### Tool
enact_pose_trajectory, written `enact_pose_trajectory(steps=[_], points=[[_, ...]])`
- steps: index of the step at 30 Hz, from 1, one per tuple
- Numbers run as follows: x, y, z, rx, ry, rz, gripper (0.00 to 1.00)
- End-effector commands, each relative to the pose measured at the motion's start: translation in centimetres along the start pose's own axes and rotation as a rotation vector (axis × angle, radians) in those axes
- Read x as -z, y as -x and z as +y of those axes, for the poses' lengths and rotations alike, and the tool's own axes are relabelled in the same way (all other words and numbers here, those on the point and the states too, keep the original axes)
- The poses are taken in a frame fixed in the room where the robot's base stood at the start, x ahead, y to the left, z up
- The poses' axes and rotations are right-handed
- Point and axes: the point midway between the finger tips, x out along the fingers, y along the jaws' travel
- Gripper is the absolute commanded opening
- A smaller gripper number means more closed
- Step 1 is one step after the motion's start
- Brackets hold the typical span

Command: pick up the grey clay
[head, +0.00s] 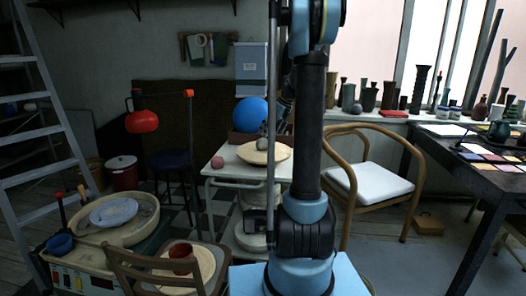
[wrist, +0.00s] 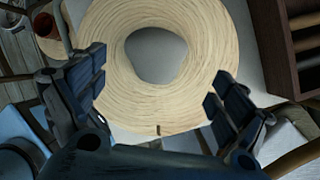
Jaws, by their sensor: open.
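The grey clay (head: 262,144) is a small rounded lump on a pale round board (head: 281,155), which stands on a white table behind my arm in the head view. In the wrist view the clay (wrist: 156,54) lies at the middle of the ringed board (wrist: 215,30). My gripper (wrist: 156,78) is open and empty, with one finger to each side of the clay in the picture. The fingers appear above the board, and I see no contact with the clay. In the head view my arm hides most of the gripper.
A large blue ball (head: 251,112) rests behind the board, and a pinkish ball (head: 217,162) lies on the white table (head: 221,176) to its left. A wooden armchair (head: 372,185) stands to the right. A wooden shelf box (wrist: 285,45) shows at the wrist view's right.

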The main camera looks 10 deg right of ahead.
Motion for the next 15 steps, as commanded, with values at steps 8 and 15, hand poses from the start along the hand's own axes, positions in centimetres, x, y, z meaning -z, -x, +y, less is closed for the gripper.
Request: enact_pose_trajectory(steps=[8, 15], points=[[0.0, -2.0, 0.2, -0.001, 0.0, 0.0, 0.93], [0.0, -5.0, 0.5, -0.001, 0.001, 0.0, 0.93]])
